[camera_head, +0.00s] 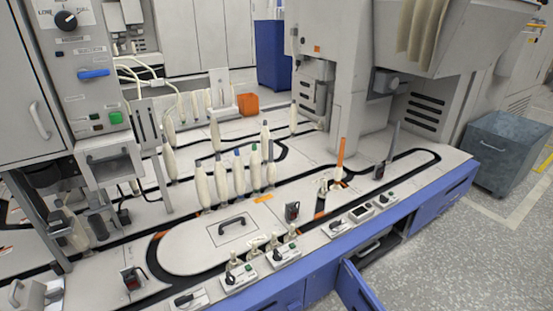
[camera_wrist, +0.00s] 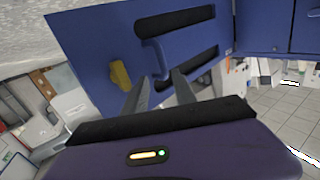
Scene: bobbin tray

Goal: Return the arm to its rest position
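My gripper (camera_wrist: 161,78) shows in the wrist view with its two grey fingers apart. Nothing is clearly held between them. A blue panel (camera_wrist: 95,45) with dark slots fills the space in front of the fingers. A blue handle (camera_wrist: 156,52) on this panel shows just beyond and between the fingertips; I cannot tell whether they touch it. In the head view my arm and gripper are not visible.
The machine table (camera_head: 185,250) carries several white bobbins (camera_head: 238,175) and a dark track. An open blue door (camera_head: 355,288) stands out from the cabinet below the front edge. A grey bin (camera_head: 508,155) stands right. Grey floor (camera_head: 465,255) at the lower right is clear.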

